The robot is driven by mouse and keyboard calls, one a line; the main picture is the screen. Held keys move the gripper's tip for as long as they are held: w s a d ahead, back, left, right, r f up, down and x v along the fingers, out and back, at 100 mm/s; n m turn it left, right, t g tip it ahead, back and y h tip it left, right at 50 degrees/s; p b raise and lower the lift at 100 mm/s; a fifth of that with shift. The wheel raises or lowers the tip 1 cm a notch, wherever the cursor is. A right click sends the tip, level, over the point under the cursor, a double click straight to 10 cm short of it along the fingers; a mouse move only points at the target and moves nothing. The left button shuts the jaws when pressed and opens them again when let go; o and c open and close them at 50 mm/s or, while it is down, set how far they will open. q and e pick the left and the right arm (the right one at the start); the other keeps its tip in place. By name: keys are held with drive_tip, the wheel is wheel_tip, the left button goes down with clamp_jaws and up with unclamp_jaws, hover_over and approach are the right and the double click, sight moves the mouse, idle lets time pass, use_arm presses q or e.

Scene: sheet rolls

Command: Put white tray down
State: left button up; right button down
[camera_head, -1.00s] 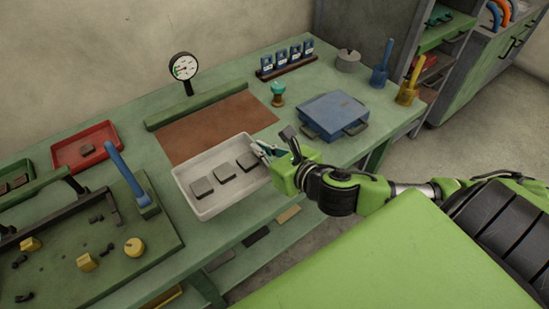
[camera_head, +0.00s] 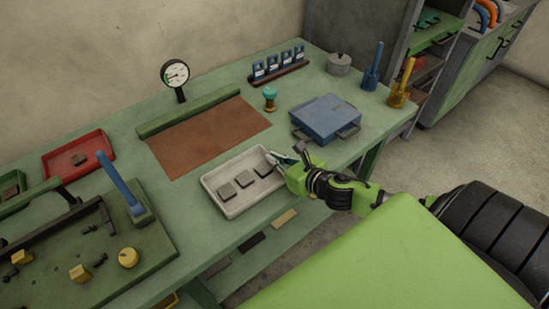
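My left gripper is not in view.
The brown mat (camera_head: 210,137) lies behind the tray. A blue case (camera_head: 325,116) stands close behind my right gripper. A teal-topped stamp (camera_head: 270,98), a dial gauge (camera_head: 176,76) and a red tray (camera_head: 78,155) stand farther off. Bare bench lies left of the white tray.

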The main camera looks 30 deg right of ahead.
drive_tip(key=shift+r, duration=0.1)
drive_tip(key=c, duration=2.3)
unclamp_jaws()
drive_tip(key=v, duration=1.2)
